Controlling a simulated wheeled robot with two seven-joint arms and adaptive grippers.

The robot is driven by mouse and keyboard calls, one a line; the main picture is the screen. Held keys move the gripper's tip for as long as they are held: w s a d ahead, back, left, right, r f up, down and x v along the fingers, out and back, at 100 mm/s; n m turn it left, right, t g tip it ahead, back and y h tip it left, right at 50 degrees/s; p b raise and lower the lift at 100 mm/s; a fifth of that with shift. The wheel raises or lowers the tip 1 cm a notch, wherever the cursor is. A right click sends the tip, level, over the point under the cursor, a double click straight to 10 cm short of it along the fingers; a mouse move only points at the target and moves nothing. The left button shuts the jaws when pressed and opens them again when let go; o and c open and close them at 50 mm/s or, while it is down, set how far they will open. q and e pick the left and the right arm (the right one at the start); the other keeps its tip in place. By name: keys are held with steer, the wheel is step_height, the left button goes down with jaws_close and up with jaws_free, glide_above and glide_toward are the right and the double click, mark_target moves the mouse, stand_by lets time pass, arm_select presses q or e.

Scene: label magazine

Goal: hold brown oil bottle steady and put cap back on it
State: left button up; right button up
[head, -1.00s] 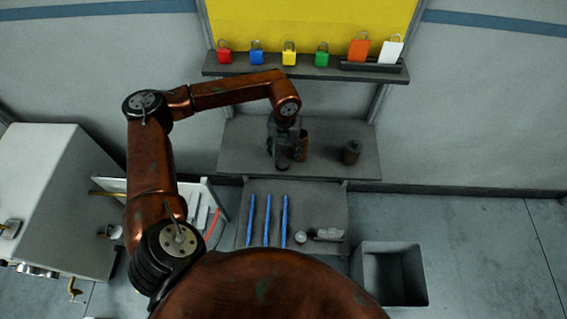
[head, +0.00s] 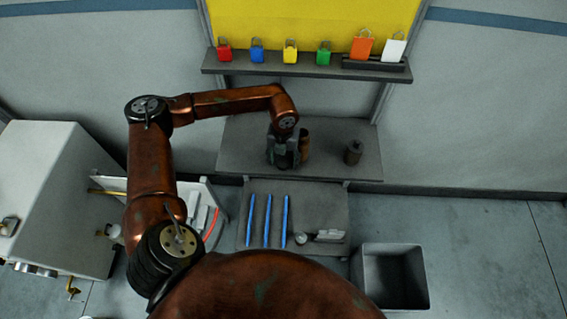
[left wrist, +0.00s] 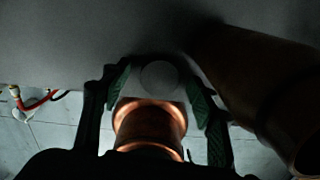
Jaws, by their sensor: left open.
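The brown oil bottle (head: 306,140) stands on the upper grey shelf in the head view, just right of my left gripper (head: 286,158) and partly hidden by it. In the left wrist view a large brown cylinder, apparently the bottle (left wrist: 255,75), lies outside the right finger. My left gripper (left wrist: 160,95) is open there, with green pads apart. My right gripper is not in view.
A dark canister (head: 353,152) stands right on the same shelf (head: 240,150). Below, a grey surface holds several blue sticks (head: 267,220), a small round item (head: 301,239) and a grey tool (head: 328,235). An empty grey bin (head: 393,275) stands lower right. Padlocks line the rack (head: 270,68).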

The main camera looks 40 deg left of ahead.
mark_target(283, 163)
arm_select(q)
steer(key=shift+c, duration=0.5)
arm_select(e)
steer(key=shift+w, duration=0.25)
arm_select(q)
steer(key=c, duration=0.7)
steer(key=shift+r, duration=0.1)
steer(key=shift+c, duration=0.2)
